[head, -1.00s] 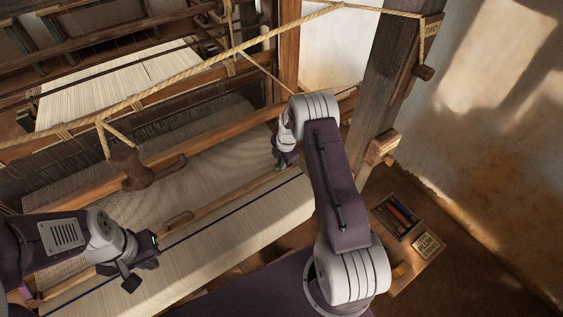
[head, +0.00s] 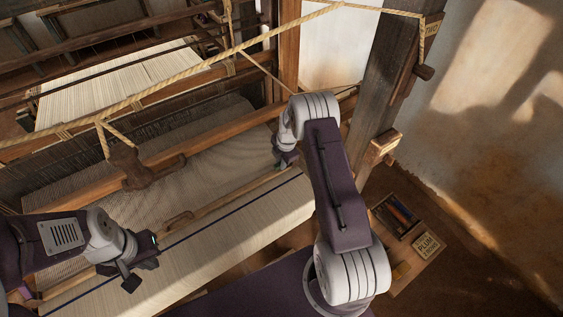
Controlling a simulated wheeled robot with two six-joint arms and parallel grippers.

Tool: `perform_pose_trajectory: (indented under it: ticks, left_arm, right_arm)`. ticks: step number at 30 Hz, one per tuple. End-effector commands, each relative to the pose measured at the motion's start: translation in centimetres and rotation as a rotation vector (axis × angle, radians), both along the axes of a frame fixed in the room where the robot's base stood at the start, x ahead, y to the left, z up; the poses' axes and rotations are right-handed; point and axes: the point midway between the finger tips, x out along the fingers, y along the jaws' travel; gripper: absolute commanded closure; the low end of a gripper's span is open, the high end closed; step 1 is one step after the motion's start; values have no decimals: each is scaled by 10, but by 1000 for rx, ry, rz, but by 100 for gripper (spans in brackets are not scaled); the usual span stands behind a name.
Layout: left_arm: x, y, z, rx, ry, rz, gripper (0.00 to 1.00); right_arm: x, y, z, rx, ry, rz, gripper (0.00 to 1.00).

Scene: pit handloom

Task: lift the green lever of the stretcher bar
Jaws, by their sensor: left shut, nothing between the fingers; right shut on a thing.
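The stretcher bar (head: 222,202) is a thin wooden bar lying slantwise across the pale cloth. A small wooden loop-like piece (head: 178,219) sits at its middle. I cannot make out a green lever clearly. My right gripper (head: 283,166) is at the bar's right end, small and partly hidden by its own wrist. It is shut, seemingly on that end of the bar. My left gripper (head: 143,266) is shut and empty, low over the cloth near the bar's left part, apart from the middle piece.
A wooden beam with a carved handle (head: 135,170) hangs on a rope (head: 215,58) above the cloth (head: 250,218). A dark post (head: 378,90) stands right of my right arm. A tool box (head: 397,217) and a lettered plate (head: 426,245) lie lower right.

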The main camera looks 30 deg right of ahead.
Motion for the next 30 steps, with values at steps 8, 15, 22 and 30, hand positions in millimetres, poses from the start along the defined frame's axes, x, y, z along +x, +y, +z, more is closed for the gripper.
perform_pose_trajectory:
  ticks: [8, 15, 22, 30]
  left_arm:
    - [0, 0, -42, 0, 0, 0, 100]
    - [0, 0, -82, 0, 0, 0, 100]
    - [0, 0, -98, 0, 0, 0, 100]
    - [0, 0, -104, 0, 0, 0, 100]
  right_arm:
    - [2, -4, -3, 98, 8, -3, 100]
    - [3, -11, 8, 274, 32, -2, 100]
    - [3, -18, 20, 434, 57, -1, 100]
    - [3, -23, 28, 560, 76, 1, 100]
